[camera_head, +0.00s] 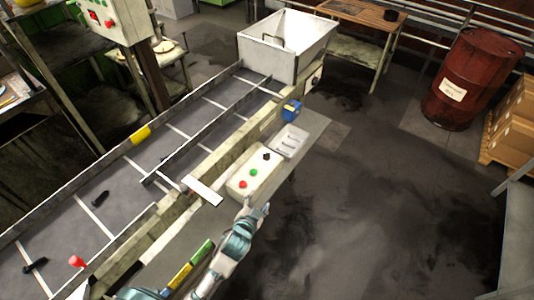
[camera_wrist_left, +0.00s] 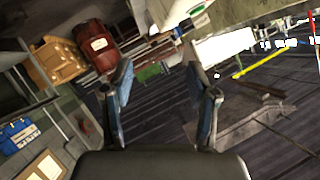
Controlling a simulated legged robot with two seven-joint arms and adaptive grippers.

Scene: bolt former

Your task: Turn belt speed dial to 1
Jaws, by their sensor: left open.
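A cream control box (camera_head: 252,174) stands on the ledge beside the conveyor in the head view. It carries a black dial (camera_head: 267,156) at its far end, a green button (camera_head: 253,172) in the middle and a red button (camera_head: 243,184) at its near end. The dial's setting is too small to read. My left gripper (camera_head: 256,208) is just in front of the box's near end, apart from the dial. In the left wrist view the left gripper (camera_wrist_left: 162,92) is open, with nothing between its fingers. My right gripper is not in view.
The conveyor (camera_head: 125,185) with low rails runs along the left, with dark bolts (camera_head: 100,198) on it. A white bin (camera_head: 288,45) stands at its far end. A small white tray (camera_head: 290,141) lies beyond the box. A red barrel (camera_head: 472,80) stands far right; the floor between is clear.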

